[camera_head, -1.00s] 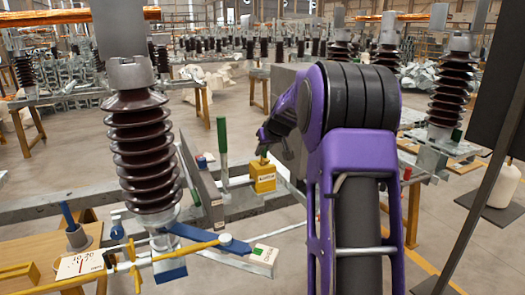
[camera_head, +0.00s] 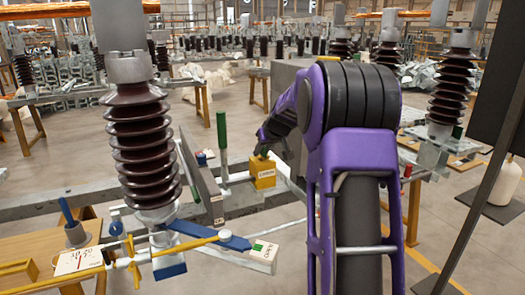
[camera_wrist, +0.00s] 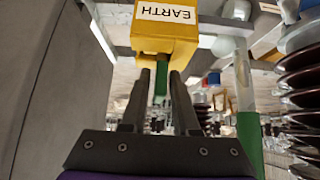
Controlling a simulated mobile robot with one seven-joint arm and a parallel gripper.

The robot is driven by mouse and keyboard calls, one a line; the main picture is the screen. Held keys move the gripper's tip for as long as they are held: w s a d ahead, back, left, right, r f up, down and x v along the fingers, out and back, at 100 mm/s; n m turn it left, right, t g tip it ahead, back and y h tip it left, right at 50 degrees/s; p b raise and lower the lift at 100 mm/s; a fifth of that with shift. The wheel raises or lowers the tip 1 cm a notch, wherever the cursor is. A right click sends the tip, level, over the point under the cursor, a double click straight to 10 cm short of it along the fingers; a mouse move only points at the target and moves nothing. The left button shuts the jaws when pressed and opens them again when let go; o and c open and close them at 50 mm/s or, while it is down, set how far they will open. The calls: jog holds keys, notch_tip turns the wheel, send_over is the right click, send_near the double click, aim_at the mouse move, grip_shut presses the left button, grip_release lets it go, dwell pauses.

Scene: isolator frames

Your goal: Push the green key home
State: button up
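The yellow box (camera_wrist: 165,40) with a white EARTH label, upside down here, is at the top of the wrist view. The green key (camera_wrist: 160,84) stands out of its face, narrow and in line with my gripper. My gripper (camera_wrist: 161,76) has its two dark fingertips apart, one on each side of the key and close to the box. A narrow gap seems to show beside the key. In the head view the yellow box (camera_head: 263,178) sits on a grey rail, with my gripper (camera_head: 263,153) just above it. The key's seated depth is hidden.
A tall green handle (camera_head: 222,130) stands left of the box, beside a grey upright plate (camera_head: 200,180). A ribbed brown insulator (camera_head: 138,150) and a blue lever (camera_head: 205,233) with a yellow rod are further left. A dark panel (camera_head: 498,75) stands at the right.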

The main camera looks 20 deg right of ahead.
jog(key=shift+o, duration=1.2)
jog(key=v, duration=1.7)
jog(key=shift+s+r, duration=0.15)
jog(key=shift+r, duration=0.05)
jog(key=shift+f, duration=0.1)
